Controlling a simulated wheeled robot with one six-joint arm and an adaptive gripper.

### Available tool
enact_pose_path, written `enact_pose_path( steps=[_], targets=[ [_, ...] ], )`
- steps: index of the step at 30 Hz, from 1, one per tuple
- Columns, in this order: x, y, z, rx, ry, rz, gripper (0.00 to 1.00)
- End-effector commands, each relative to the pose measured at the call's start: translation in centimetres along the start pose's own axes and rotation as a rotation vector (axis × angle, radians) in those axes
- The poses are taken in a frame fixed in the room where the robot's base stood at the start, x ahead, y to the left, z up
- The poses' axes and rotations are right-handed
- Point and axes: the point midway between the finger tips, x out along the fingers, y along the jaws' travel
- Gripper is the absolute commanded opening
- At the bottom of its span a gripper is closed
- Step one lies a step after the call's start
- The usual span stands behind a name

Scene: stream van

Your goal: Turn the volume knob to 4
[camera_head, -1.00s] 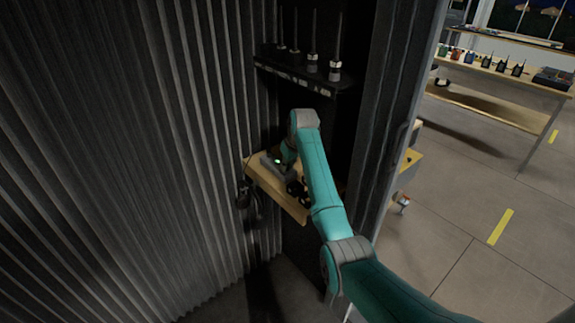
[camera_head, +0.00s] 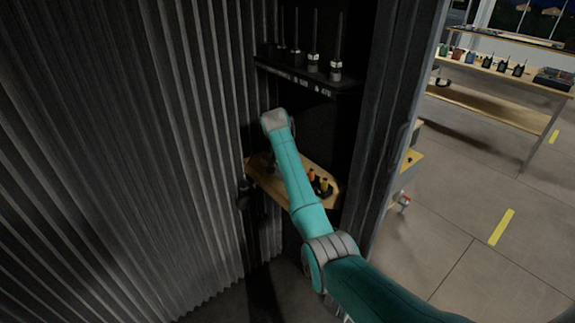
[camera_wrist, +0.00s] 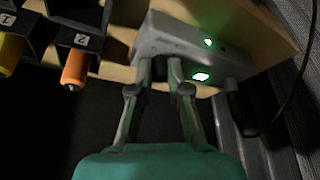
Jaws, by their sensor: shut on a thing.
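In the wrist view a grey box-shaped device (camera_wrist: 222,58) sits on a wooden shelf (camera_wrist: 272,22). It has a small green light and a lit green-white display whose reading is too small to make out. My gripper (camera_wrist: 160,72) is at its front face, shut on a small dark knob (camera_wrist: 159,71) between the fingertips. Any marks around the knob are hidden by the fingers or too dark to read. In the head view my arm hides the gripper and most of the device above the wooden shelf (camera_head: 265,182).
Dark numbered holders with an orange-ended item (camera_wrist: 75,70) and a yellow one (camera_wrist: 10,55) stand left of the device. A black cable (camera_wrist: 292,100) hangs at right. A corrugated wall (camera_head: 130,150) is close at left. An upper shelf (camera_head: 305,80) holds several antenna devices.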

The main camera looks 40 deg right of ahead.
Motion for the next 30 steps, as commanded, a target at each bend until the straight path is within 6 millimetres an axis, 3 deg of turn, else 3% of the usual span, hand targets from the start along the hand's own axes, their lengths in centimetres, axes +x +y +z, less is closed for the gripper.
enact_pose_path(
  steps=[18, 30],
  targets=[
    [-0.06, -0.22, -0.09, 0.517, -0.001, 0.216, 0.0],
    [0.0, -0.27, -0.09, 0.711, -0.001, 0.296, 0.0]
  ],
)
